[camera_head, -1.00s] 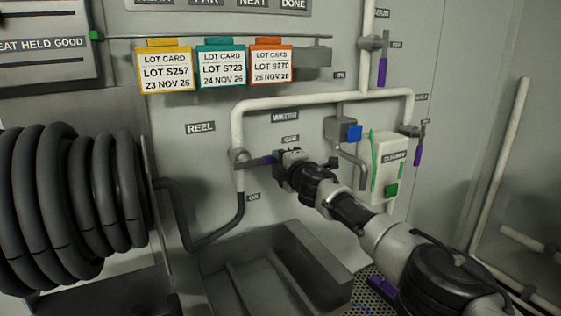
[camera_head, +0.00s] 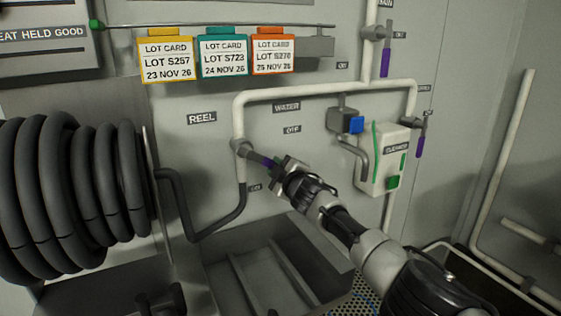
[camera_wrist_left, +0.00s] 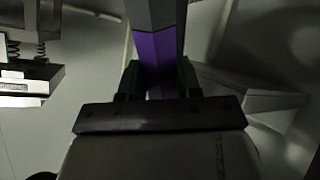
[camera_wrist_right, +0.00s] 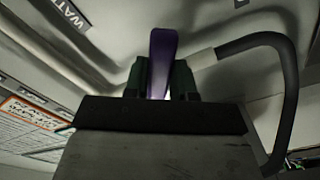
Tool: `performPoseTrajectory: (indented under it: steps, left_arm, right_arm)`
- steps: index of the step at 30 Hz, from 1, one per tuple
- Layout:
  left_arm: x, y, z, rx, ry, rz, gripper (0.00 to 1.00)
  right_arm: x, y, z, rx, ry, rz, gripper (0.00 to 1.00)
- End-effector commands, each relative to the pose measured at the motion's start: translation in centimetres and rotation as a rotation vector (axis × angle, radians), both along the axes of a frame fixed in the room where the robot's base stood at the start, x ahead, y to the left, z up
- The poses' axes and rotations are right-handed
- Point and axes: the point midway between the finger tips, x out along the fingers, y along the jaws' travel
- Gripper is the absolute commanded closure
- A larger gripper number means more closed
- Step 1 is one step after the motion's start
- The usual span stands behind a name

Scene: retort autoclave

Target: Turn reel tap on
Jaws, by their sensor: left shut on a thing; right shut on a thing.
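The reel tap lever (camera_head: 263,160) has a grey stem and a purple grip. It juts right and slopes down from the tap body (camera_head: 241,147) on the white pipe, between the OFF label (camera_head: 293,129) and the ON label (camera_head: 254,188). My right gripper (camera_head: 281,167) is shut on the purple grip. The right wrist view shows the purple lever (camera_wrist_right: 162,58) between its fingers (camera_wrist_right: 160,82). In the left wrist view, my left gripper (camera_wrist_left: 158,82) is shut on a purple-and-grey handle (camera_wrist_left: 156,45); what it belongs to is unclear. That gripper is not clearly visible in the head view.
A black hose reel (camera_head: 70,200) stands at left, its hose running to the tap pipe. A grey sink (camera_head: 275,262) is below. A cleaner dispenser (camera_head: 388,160) and other purple-handled taps (camera_head: 420,145) are at right. Lot cards (camera_head: 222,55) hang above.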

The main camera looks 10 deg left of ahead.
Motion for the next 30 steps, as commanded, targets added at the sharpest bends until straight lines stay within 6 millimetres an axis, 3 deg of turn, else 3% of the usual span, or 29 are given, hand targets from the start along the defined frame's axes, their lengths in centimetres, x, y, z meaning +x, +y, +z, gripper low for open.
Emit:
performPoseTrajectory:
  steps: [15,30]
  left_arm:
    - [0.0,0.0,0.1,-0.001,-0.002,0.000,1.00]
    - [0.0,0.0,0.1,-0.001,-0.002,0.000,1.00]
  right_arm:
    - [-1.8,2.6,-3.0,0.410,0.281,0.000,1.00]
    - [-3.4,5.1,-3.8,0.730,0.497,0.000,1.00]
